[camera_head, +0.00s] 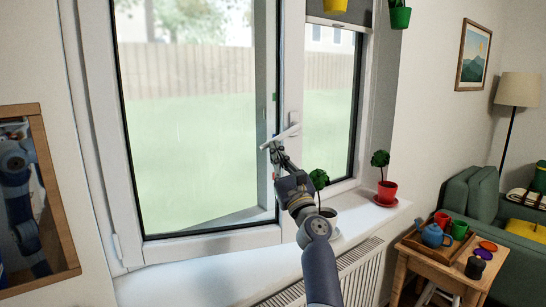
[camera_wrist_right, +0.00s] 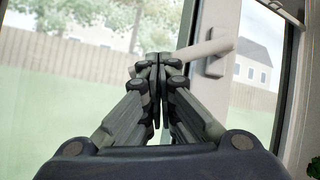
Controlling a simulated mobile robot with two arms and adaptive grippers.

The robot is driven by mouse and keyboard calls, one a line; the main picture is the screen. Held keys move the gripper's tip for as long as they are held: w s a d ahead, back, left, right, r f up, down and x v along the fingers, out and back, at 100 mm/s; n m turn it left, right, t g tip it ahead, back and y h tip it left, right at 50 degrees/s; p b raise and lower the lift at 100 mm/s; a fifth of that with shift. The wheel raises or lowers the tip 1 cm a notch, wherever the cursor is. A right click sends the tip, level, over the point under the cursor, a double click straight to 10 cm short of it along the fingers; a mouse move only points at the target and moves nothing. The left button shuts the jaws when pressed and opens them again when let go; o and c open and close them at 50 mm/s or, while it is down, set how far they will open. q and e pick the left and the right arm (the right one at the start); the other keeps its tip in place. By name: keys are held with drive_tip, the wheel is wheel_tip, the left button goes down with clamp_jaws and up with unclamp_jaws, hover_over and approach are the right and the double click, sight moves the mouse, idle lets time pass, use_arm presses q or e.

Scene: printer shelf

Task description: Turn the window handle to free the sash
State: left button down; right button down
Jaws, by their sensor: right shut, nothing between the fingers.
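The white window handle (camera_head: 281,136) is on the right stile of the large left sash (camera_head: 212,243). Its lever points left and slightly downward from its mount. In the right wrist view the lever (camera_wrist_right: 204,52) runs left from its mount, just beyond and to the right of my fingertips. My right gripper (camera_head: 274,147) is shut and empty, close to the lever's free end. I cannot tell whether the fingers touch the lever. It also shows in the right wrist view (camera_wrist_right: 160,58), fingers together. I cannot tell whether the sash stands ajar. My left gripper is not in view.
A radiator (camera_head: 352,271) is below. A wooden side table (camera_head: 451,266) with a blue teapot (camera_head: 433,236) is at right. A mirror (camera_head: 62,205) hangs at left.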

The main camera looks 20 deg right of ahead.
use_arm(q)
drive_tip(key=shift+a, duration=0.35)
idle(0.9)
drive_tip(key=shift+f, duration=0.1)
